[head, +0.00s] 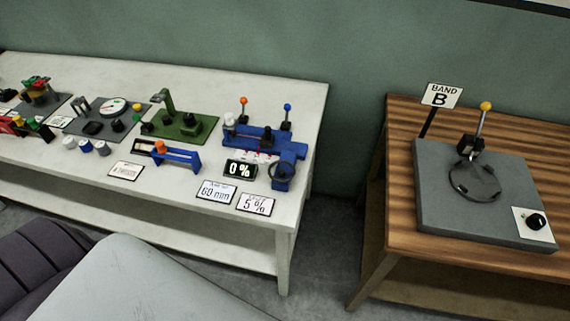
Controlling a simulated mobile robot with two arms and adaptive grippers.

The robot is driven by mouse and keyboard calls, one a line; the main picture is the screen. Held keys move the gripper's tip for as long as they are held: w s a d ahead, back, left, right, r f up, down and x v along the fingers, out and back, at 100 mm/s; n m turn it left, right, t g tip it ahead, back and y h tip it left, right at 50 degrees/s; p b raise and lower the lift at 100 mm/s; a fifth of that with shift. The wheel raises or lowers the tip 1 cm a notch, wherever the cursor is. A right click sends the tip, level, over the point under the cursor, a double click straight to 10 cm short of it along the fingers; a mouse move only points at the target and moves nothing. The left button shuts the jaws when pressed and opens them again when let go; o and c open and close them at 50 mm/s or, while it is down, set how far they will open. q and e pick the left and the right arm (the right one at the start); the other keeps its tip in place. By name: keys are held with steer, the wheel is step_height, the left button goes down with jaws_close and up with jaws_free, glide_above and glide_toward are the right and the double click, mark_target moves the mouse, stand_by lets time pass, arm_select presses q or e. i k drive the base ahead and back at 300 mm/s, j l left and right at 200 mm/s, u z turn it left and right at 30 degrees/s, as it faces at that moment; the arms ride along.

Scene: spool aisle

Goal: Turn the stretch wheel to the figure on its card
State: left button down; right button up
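A blue machine (250,140) stands near the right end of the white table. A dark wheel (279,176) sits at its front right corner. A black display (240,169) in front of the machine reads 0 %. A white card (255,203) at the table's front edge reads 5 %, with a small line above it that is too small to read for certain. Another card (216,192) to its left reads 60 mm. Two upright levers rise from the machine, one with an orange knob (244,101) and one with a blue knob (287,107). Neither of my grippers is in view.
The white table (312,103) also holds a green device (180,125), a blue bracket (178,156) and several small fixtures at the left. A gap separates it from a striped wooden table (400,125) with a grey plate (435,205) and a BAND B sign (441,95).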

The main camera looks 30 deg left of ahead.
mark_target(281, 172)
steer(key=u, duration=1.1)
